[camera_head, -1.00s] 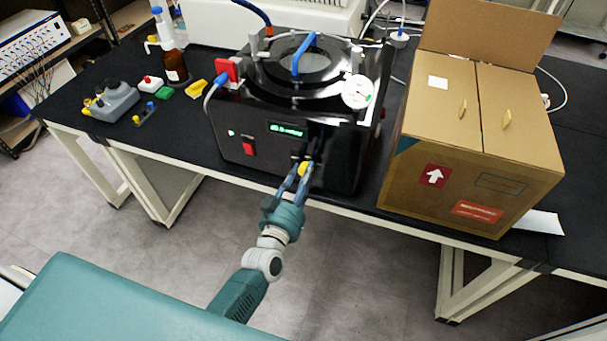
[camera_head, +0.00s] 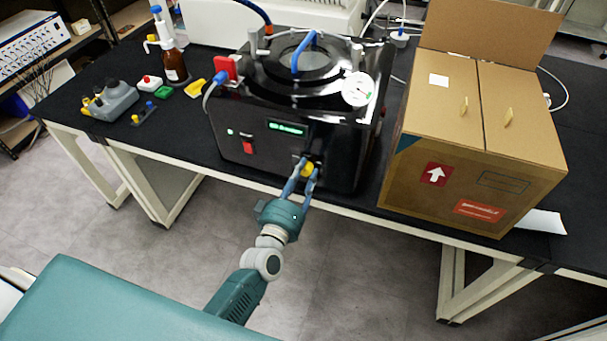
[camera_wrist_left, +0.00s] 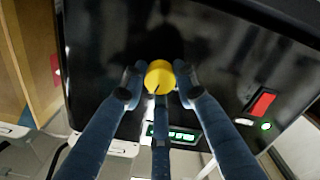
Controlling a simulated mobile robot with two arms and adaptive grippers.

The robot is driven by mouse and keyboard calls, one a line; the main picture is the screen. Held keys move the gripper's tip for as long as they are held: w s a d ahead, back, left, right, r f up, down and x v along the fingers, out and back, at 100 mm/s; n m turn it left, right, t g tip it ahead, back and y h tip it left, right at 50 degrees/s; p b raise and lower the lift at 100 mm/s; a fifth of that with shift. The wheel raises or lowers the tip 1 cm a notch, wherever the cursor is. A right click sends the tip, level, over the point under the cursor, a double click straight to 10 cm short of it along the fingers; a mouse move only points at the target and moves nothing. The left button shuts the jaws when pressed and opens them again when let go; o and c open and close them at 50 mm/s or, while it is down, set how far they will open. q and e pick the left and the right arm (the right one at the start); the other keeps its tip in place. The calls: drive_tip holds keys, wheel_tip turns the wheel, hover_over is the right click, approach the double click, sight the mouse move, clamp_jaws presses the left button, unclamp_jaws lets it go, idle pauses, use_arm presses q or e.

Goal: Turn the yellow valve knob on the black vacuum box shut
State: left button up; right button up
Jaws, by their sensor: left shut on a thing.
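The black vacuum box (camera_head: 240,128) stands on the black table, with its front face toward me. The yellow valve knob (camera_head: 306,169) is on the lower front of the box, right of the lit green display (camera_head: 287,129). My left gripper (camera_head: 306,171) is at the knob, its blue fingers shut around it. In the left wrist view the round yellow knob (camera_wrist_left: 159,77) sits between the fingertips (camera_wrist_left: 159,84), with a thin dark mark on its face. The fingers hide its sides. My right gripper is in neither view.
A large cardboard box (camera_head: 470,190) stands close to the right of the vacuum box. A pressure gauge (camera_head: 357,89) and a blue handle (camera_head: 304,52) are on top.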

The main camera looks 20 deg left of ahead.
use_arm(q)
drive_tip(key=shift+w+a+r+n, duration=0.15)
drive_tip(key=shift+a+r+n, duration=0.2)
drive_tip(key=shift+n, duration=0.55)
drive_tip(key=shift+d+r, duration=0.1)
drive_tip(key=o, duration=1.1)
drive_tip(key=shift+o, duration=0.2)
drive_tip(key=shift+f, duration=0.25)
drive_tip(key=shift+s, duration=0.2)
drive_tip(key=shift+s+f, duration=0.15)
drive_tip(key=shift+s, duration=0.15)
drive_tip(key=s, duration=1.1)
drive_tip(key=shift+a, duration=0.25)
